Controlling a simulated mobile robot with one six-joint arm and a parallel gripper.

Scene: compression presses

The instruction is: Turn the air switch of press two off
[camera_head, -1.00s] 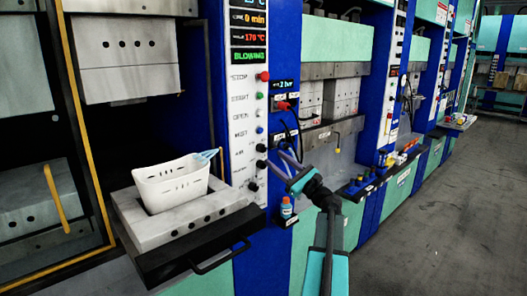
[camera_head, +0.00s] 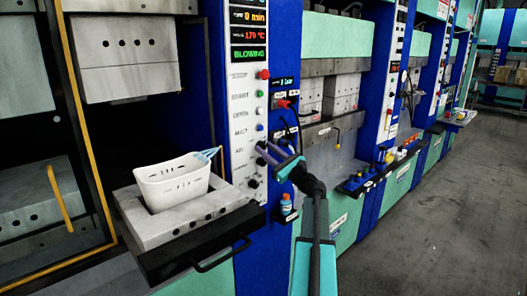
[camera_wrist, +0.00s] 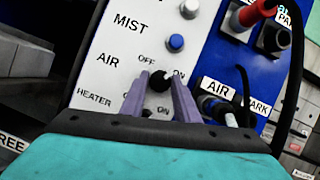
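The air switch (camera_wrist: 159,80) is a black knob on the white control panel (camera_wrist: 115,50), beside the label AIR, with OFF and ON printed above it. Which way it points is not clear. My gripper (camera_wrist: 160,92) has its two purple fingers apart, one at each side of the knob in the wrist view; contact cannot be made out. In the head view my gripper (camera_head: 263,153) is at the lower part of the panel and hides the air switch. The panel display (camera_head: 249,54) reads BLOWING in green.
A white basket (camera_head: 172,182) stands on the grey press plate left of the panel. The heater knob is mostly hidden behind my fingers. An AIR connector (camera_wrist: 215,105) with a hose sits close to the right finger.

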